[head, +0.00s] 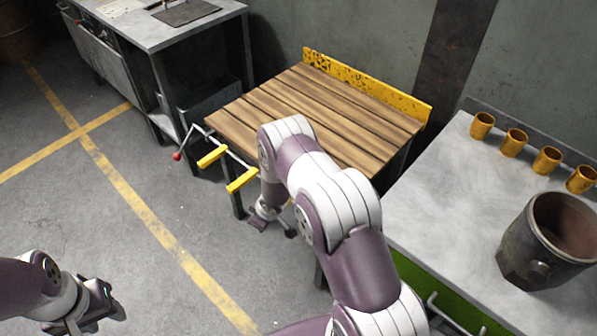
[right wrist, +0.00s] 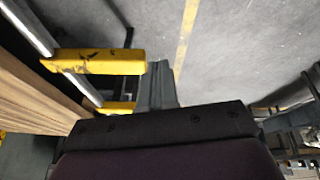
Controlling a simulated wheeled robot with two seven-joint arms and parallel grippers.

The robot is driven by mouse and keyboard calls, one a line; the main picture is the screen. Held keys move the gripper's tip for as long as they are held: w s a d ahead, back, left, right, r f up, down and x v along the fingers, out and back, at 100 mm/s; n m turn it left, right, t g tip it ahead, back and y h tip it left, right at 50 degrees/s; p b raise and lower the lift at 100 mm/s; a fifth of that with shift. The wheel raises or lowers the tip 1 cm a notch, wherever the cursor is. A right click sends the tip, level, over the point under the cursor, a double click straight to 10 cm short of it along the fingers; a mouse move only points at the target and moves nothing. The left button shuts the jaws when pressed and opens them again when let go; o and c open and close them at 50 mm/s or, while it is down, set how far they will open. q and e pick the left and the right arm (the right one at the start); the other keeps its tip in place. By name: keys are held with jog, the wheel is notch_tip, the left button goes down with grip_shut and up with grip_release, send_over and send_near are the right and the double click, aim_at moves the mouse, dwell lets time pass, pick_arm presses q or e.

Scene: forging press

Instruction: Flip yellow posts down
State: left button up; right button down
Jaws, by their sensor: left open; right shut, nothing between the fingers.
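Two yellow posts stick out from a grey bar along the front edge of the wooden table, the left post (head: 212,157) and the right post (head: 243,180). They look roughly level, pointing away from the table. In the right wrist view, the nearer post (right wrist: 100,62) and the farther post (right wrist: 118,107) jut from the bar. My right gripper (head: 258,223) is shut and empty, just below and right of the right post. Its grey fingers (right wrist: 156,84) are beside the nearer post's end; I cannot tell whether they touch. My left gripper (head: 103,309) is open and empty over the floor.
A red-knobbed lever (head: 177,156) is at the bar's left end. The wooden tabletop (head: 310,105) is bare. A grey bench (head: 425,210) on the right holds several orange cups (head: 514,142) and a dark metal pot (head: 548,240). The floor on the left is clear.

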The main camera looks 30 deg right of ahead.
pick_arm(q)
jog(key=shift+a+f, duration=0.1)
jog(key=shift+f, duration=0.15)
pick_arm(e)
jog(key=shift+a+f, duration=0.1)
jog(key=shift+f, duration=0.3)
pick_arm(q)
jog(key=shift+d+r+p, duration=0.4)
jog(key=shift+d+r, duration=0.15)
pick_arm(e)
jog(key=s+a+r, duration=0.6)
jog(key=r, duration=0.2)
jog(key=shift+a+r, duration=0.2)
jog(key=shift+r, duration=0.15)
